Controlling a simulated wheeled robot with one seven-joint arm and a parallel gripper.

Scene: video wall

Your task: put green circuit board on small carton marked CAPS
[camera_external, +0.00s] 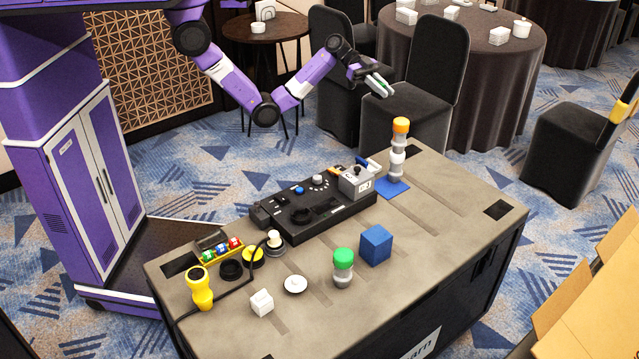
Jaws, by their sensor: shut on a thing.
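My gripper (381,87) is raised in the air beyond the far edge of the case top, in front of a dark chair. It is shut on a thin green piece, the green circuit board (378,84), of which only a little shows between the pale fingers. A small white carton (262,302) stands near the front left of the case top, well away from my gripper. It looks like the CAPS carton, but its marking is too small to read.
The grey case top (420,255) holds a black control panel (318,208) with a grey box (357,182), a tall white stack with an orange top (398,150), a blue cube (376,244), a green-capped jar (343,268), a white disc (295,284) and a yellow handset (200,288). The right side is clear.

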